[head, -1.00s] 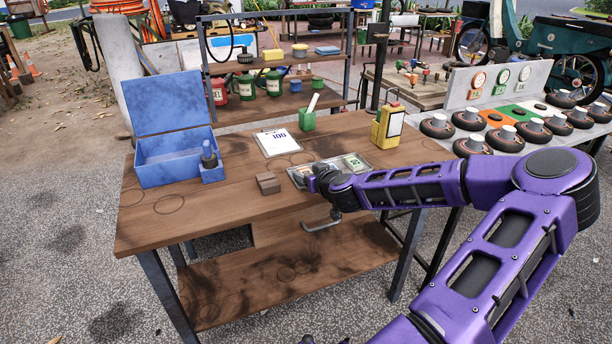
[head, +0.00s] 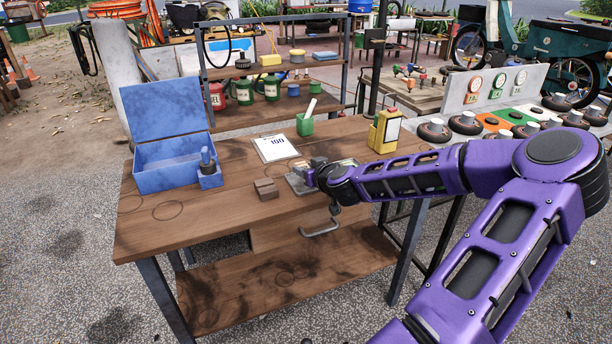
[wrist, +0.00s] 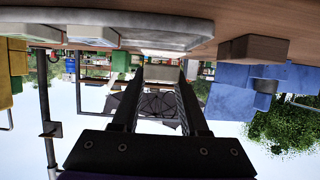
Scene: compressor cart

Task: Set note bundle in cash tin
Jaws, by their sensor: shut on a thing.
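The blue cash tin (head: 165,180) stands with its lid raised at the left end of the wooden bench. My gripper (head: 312,166) is over the grey tray at the middle right of the bench. In the wrist view my gripper (wrist: 162,78) has its two fingers closed on a small pale block-like thing, the note bundle (wrist: 162,72). The bundle is mostly hidden by my arm in the head view. The grey tray (head: 300,188) is partly covered by my arm; a pale item shows in it behind the wrist.
A wooden block (head: 266,188) lies between tin and tray. Behind are a clipboard marked 100 (head: 274,147), a green cup (head: 305,125) and a yellow can (head: 384,131). The front left bench top is clear.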

